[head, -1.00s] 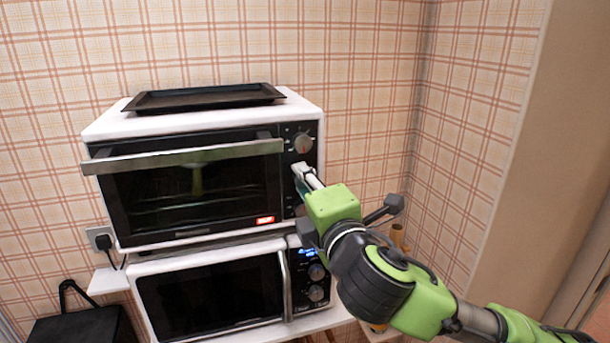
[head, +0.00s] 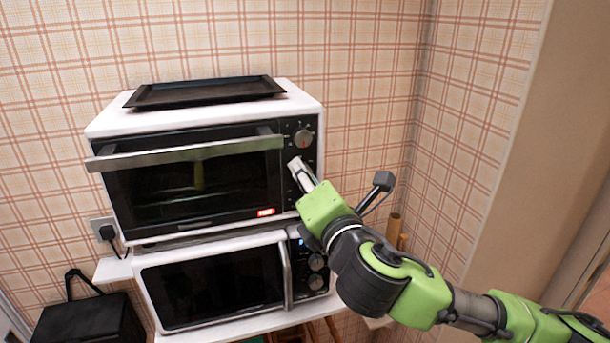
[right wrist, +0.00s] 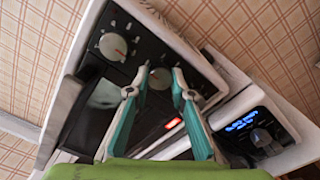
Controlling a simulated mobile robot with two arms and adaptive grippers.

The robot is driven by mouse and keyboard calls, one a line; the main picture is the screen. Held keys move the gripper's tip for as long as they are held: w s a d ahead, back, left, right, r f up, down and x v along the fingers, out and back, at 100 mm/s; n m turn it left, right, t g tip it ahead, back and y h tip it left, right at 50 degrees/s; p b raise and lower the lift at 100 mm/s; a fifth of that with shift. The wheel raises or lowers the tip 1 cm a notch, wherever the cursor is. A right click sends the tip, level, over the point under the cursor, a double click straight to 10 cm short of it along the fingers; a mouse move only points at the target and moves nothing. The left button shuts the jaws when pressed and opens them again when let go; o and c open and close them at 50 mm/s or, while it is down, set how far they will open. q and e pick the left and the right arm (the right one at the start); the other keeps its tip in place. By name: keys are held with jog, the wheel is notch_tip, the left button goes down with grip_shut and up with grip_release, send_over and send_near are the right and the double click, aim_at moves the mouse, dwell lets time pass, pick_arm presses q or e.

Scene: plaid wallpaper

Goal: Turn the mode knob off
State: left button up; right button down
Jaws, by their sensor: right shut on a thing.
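The toaster oven (head: 200,223) has a black control panel at its right side. Its top knob (head: 303,138) is in plain view and also shows at the upper left of the right wrist view (right wrist: 113,46). Below it, a second round knob (right wrist: 160,78) with a red mark sits between the fingertips of my right gripper (right wrist: 156,85). In the head view my right gripper (head: 298,168) covers this knob. The gripper is shut on it, a finger on each side. I cannot read the knob labels. My left gripper is not in view.
A black tray (head: 205,92) lies on the oven. Below stands a white microwave (head: 150,300) with a lit blue display (right wrist: 243,122) and two knobs. The oven's bar handle (head: 190,154) sticks out left of my gripper. A wall stands close on the right.

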jog(key=shift+f, duration=0.1)
jog(key=c, duration=1.8)
grip_release()
jog(key=v, duration=0.7)
jog(key=shift+s, duration=0.25)
